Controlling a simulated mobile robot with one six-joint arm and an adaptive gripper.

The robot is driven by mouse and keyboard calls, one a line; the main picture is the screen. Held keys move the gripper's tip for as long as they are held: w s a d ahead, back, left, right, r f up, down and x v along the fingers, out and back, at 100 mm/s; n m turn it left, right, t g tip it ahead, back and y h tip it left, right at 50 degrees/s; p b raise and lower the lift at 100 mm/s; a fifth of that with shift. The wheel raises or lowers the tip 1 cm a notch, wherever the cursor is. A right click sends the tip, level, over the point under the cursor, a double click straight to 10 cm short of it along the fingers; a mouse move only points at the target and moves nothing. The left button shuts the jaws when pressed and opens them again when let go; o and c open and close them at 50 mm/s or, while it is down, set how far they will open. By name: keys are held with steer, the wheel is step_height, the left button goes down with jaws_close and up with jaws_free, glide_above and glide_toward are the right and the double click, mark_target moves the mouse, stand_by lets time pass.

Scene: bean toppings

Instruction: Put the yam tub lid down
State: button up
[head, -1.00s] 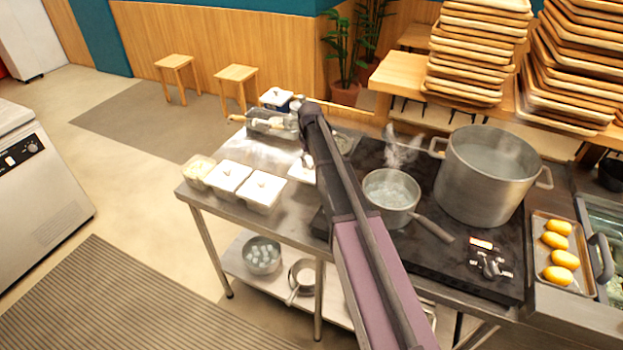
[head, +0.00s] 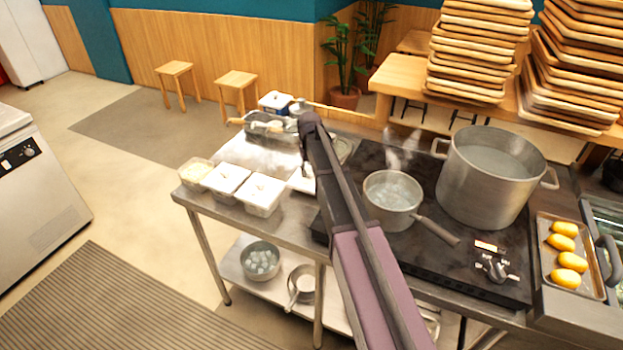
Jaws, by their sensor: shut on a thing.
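My arm reaches over the steel table, and its links hide most of my gripper (head: 308,163). A white lid (head: 301,181), which I take for the yam tub lid, shows partly beside the arm, at my gripper. Whether it touches the table cannot be seen. An open tub (head: 193,174) with pale contents stands at the left end of the table. Two tubs with white lids, one nearer the open tub (head: 226,182) and one nearer my arm (head: 263,195), stand in a row beside it.
A steel tray with utensils (head: 268,128) and a blue-and-white container (head: 275,103) stand at the table's far end. Right of my arm, a steaming saucepan (head: 391,199) and a large pot (head: 487,185) stand on the black stove. Bare steel (head: 245,155) lies behind the tubs.

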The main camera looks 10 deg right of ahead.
mark_target(310, 170)
steer(key=shift+f+b, duration=0.7)
steer(key=shift+f, duration=0.35)
steer(key=shift+f, duration=0.15)
steer(key=o, duration=1.1)
step_height(310, 170, up, 12)
steer(key=p, duration=1.2)
